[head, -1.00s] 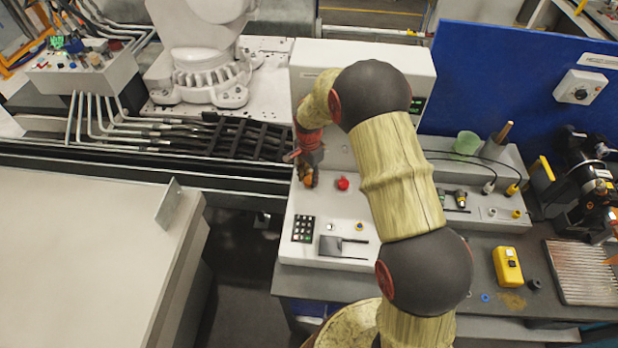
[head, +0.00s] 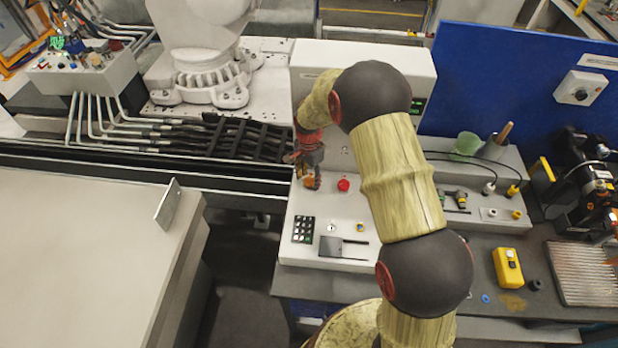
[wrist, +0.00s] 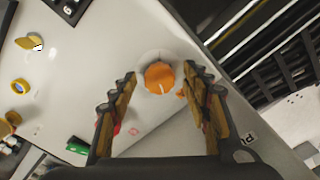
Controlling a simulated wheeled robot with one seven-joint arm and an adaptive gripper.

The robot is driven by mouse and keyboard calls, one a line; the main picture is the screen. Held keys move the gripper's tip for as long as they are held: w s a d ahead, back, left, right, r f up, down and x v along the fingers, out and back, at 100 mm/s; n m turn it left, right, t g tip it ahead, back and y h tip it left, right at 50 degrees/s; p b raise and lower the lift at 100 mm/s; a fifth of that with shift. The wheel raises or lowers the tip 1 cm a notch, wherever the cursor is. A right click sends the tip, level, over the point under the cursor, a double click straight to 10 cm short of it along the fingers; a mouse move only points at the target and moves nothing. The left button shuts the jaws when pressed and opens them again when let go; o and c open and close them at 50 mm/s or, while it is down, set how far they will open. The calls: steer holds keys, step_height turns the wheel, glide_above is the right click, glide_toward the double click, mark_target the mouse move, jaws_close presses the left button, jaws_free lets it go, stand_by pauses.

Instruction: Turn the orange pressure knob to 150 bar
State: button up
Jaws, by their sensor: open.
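The orange pressure knob (wrist: 160,77) sits on the white console panel, with a pale line on its face. In the wrist view it lies between and just beyond my open fingers, with nothing gripped. My gripper (wrist: 162,92) has its two fingers apart on either side of the knob. In the head view my gripper (head: 310,178) hangs over the knob (head: 308,182), which is mostly hidden behind it. No bar reading is legible in these views.
A red button (head: 343,185) is just right of the knob. A black keypad (head: 303,229) and a dark flat plate (head: 330,245) lie nearer the front of the console. Black cables and a rail run along the left. My arm hides part of the console.

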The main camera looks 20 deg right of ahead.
mark_target(309, 180)
step_height(309, 180, up, 12)
stand_by(0.6)
steer(key=shift+f, duration=0.1)
stand_by(0.4)
